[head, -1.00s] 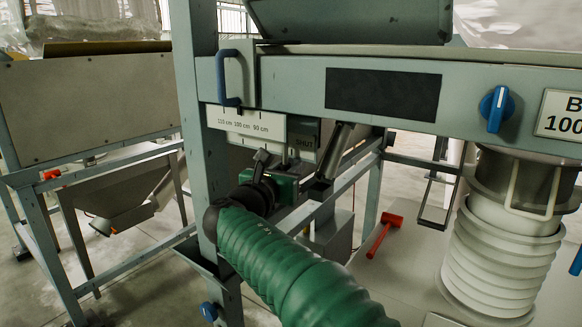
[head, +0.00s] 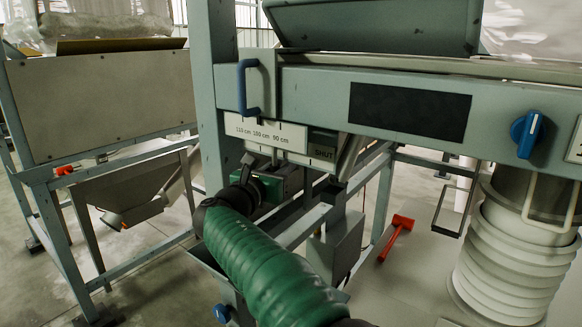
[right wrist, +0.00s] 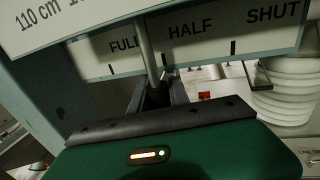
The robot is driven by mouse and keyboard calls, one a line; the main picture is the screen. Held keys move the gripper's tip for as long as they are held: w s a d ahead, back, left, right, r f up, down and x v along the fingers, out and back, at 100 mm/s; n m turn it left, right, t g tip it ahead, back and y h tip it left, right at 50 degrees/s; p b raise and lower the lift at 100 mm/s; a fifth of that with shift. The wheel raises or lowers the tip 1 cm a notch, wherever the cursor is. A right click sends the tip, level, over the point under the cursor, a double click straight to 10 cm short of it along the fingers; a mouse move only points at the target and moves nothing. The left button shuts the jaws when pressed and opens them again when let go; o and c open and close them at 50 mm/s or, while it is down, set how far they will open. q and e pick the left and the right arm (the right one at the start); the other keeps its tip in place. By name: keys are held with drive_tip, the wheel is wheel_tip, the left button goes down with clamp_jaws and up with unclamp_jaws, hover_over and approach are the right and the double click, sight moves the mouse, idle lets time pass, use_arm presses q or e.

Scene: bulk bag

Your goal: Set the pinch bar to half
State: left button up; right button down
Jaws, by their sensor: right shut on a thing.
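The pinch bar shows as a thin grey rod (right wrist: 148,55) in the right wrist view. It crosses the lower scale plate (right wrist: 205,30), between the words FULL and HALF and close to the mark left of HALF. My right gripper (head: 252,163), on a green arm, is shut on the bar's lower part. The grip itself is mostly hidden by the green gripper body. My left gripper is out of view.
An upper plate (head: 260,132) with cm marks hangs in front of the scale. A blue handle (head: 246,88) and blue knob (head: 526,133) are on the frame beam. A white ribbed spout (head: 500,265) stands at right, a red tool (head: 397,235) beside it.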

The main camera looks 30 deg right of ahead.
drive_tip(key=shift+w+a+f, duration=0.15)
drive_tip(key=shift+w+a, duration=0.1)
drive_tip(key=shift+w, duration=0.05)
drive_tip(key=c, duration=1.6)
unclamp_jaws()
drive_tip(key=shift+s+d, duration=0.2)
drive_tip(key=shift+s, duration=0.05)
drive_tip(key=o, duration=0.3)
drive_tip(key=shift+s+d+r, duration=0.2)
drive_tip(key=shift+s+d, duration=0.2)
drive_tip(key=shift+s, duration=0.25)
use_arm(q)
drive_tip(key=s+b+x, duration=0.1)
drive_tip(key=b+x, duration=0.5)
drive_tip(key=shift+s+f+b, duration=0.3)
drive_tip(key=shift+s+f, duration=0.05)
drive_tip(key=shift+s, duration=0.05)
use_arm(e)
drive_tip(key=shift+o, duration=0.2)
drive_tip(key=w+v, duration=0.1)
drive_tip(key=v, duration=1.6)
drive_tip(key=shift+a, duration=0.55)
drive_tip(key=shift+s+d+f, duration=0.1)
drive_tip(key=shift+f, duration=0.05)
